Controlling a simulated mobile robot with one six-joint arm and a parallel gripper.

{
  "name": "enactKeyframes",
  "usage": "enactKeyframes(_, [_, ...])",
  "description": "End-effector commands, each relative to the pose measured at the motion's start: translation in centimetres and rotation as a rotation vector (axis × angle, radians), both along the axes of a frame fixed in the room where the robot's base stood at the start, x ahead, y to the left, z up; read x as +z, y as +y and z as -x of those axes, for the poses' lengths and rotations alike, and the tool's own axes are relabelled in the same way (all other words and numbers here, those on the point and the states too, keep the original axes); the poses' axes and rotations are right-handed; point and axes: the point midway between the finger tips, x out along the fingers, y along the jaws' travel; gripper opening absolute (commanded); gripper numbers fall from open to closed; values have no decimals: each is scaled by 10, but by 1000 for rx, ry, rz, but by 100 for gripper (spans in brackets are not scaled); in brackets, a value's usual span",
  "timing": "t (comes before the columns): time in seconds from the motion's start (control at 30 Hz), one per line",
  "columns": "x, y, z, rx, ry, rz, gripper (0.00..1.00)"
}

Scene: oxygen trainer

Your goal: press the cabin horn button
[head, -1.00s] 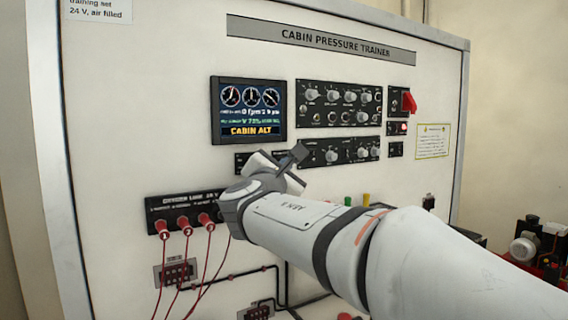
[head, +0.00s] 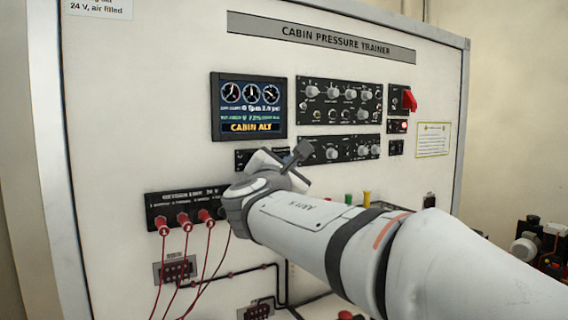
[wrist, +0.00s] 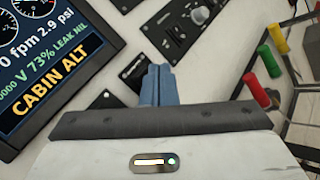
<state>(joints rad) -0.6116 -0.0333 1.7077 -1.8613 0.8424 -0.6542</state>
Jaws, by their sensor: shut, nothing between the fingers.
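My gripper (wrist: 155,72) is shut and empty in the wrist view, its blue-grey fingers together and pointing at the white panel face. Small black plates show close to the fingertips: one left of them (wrist: 104,100) and one partly behind them (wrist: 128,82). I cannot read their labels or tell which control is the cabin horn button. In the head view my wrist covers the panel below the display screen (head: 249,106); the fingertips cannot be made out there. Whether the fingers touch anything cannot be told. The screen shows an orange CABIN ALT message.
Black knob panels (head: 340,103) lie right of the screen, with a red guarded switch (head: 409,100) beyond. A strip with red plugs and cables (head: 185,215) is lower left. Green (head: 348,199) and yellow (head: 366,199) pieces stick out below the knobs.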

Motion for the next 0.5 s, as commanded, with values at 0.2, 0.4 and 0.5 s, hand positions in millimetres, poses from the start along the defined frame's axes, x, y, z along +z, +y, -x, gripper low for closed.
enactKeyframes(0.2, [0, 0, 0, 0, 0, 0, 0])
enactKeyframes(0.4, [-1, -6, 9, -1, -2, 0, 0])
enactKeyframes(0.5, [-1, -12, 18, -1, -2, -2, 0])
